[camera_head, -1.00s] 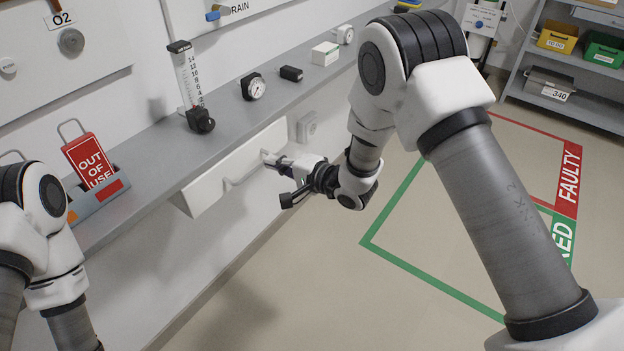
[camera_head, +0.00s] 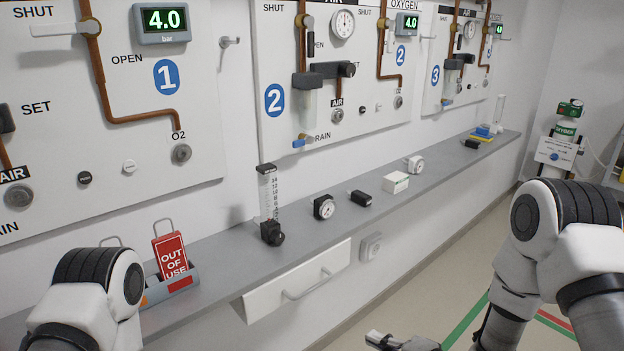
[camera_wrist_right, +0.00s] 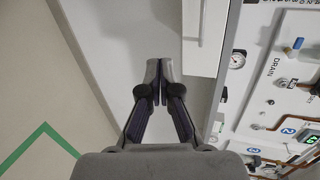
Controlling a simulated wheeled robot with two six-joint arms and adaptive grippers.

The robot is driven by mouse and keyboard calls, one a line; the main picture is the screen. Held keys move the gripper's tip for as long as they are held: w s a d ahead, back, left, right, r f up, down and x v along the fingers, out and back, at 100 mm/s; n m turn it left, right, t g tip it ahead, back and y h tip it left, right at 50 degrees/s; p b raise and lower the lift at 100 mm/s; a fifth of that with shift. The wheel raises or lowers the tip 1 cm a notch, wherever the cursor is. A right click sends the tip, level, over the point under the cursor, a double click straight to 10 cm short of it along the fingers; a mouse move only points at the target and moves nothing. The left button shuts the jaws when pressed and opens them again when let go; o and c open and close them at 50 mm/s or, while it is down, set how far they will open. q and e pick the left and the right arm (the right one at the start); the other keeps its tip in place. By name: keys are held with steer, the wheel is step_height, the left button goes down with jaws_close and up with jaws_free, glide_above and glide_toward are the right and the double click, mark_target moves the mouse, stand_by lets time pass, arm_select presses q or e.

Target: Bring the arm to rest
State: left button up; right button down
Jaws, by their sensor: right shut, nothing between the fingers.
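My right gripper (camera_head: 386,340) shows at the bottom edge of the head view, partly cut off, below and to the right of the white drawer (camera_head: 262,301) under the shelf. In the right wrist view its two fingers (camera_wrist_right: 158,70) meet at the tips, shut and empty. The drawer front (camera_wrist_right: 205,40) is close to the right of the fingertips in that view, apart from them in the picture. My right arm bends at the right edge of the head view. My left arm shows at the lower left; its gripper is out of view.
Wall panels stand above.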

steer(key=s+d+f+g+h, duration=0.2)
steer(key=s+f+g+h, duration=0.1)
steer(key=s+f, duration=0.8)
steer(key=s+d+f+n+g+h, duration=0.2)
steer(key=s+d+f+n+g, duration=0.15)
steer(key=s, duration=0.25)
steer(key=s+d+f+n+g+h, duration=0.2)
steer(key=s+f+h, duration=0.1)
steer(key=s+f, duration=0.3)
steer(key=s+d+r+n+g+h, duration=0.1)
steer(key=s+d+n+g, duration=0.2)
steer(key=s+n, duration=0.25)
step_height(320, 180, up, 14)
steer(key=p, duration=1.4)
steer(key=shift+a+r+m, duration=0.15)
steer(key=shift+a+m, duration=0.15)
steer(key=shift+t, duration=0.25)
